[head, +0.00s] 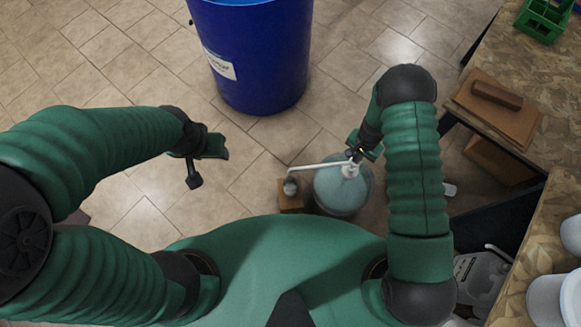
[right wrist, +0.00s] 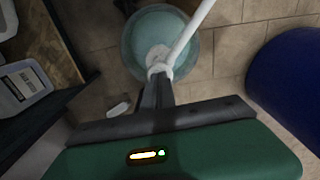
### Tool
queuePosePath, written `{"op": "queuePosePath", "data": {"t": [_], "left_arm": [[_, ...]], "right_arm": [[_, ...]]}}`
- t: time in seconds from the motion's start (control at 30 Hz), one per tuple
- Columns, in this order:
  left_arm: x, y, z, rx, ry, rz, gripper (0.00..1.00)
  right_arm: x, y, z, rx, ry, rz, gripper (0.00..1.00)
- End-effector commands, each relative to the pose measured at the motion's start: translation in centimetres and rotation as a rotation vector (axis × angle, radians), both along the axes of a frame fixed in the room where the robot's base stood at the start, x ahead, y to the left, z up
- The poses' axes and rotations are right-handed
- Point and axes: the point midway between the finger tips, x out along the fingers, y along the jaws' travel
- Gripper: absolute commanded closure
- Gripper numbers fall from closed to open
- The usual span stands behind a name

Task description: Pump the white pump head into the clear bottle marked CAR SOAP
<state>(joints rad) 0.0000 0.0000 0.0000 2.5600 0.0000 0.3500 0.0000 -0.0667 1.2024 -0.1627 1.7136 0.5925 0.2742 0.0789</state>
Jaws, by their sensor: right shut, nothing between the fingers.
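A white pump head (head: 350,168) stands on top of a round teal container (head: 341,195) on the floor. Its long white spout (head: 312,166) reaches left, over a small bottle (head: 290,187) on a brown block. I cannot read any marking on that bottle. My right gripper (head: 355,154) is shut and empty at the top of the pump head. In the right wrist view its fingertips (right wrist: 158,76) meet the pump head's white top (right wrist: 160,68); I cannot tell whether they press on it. My left gripper (head: 205,165) is open and empty over bare floor, left of the container.
A large blue drum (head: 250,60) stands at the back. Wooden worktops (head: 545,70) run along the right, with a green crate (head: 543,18) and a brown block on a board (head: 496,95). A grey jug (head: 480,275) is low at the right. Tiled floor is clear at the left.

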Motion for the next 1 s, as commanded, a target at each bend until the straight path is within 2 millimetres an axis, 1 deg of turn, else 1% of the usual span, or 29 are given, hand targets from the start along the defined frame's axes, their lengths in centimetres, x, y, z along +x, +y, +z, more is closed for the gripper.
{"op": "queuePosePath", "data": {"t": [0.03,0.6,0.83,1.0], "left_arm": [[0.0,0.0,-0.5,0.0,0.0,0.0,0.49],[0.0,0.0,-3.2,0.0,0.0,0.0,0.49],[0.0,0.0,-2.7,0.0,0.0,0.0,0.49],[0.0,0.0,-1.1,0.0,0.0,0.0,0.49]], "right_arm": [[0.0,0.0,-0.6,0.0,0.0,0.0,1.0],[0.0,0.0,-4.1,0.0,0.001,-0.001,1.0],[0.0,0.0,-3.5,0.0,0.001,-0.001,1.0],[0.0,0.0,-1.7,0.0,0.0,0.0,1.0]]}}
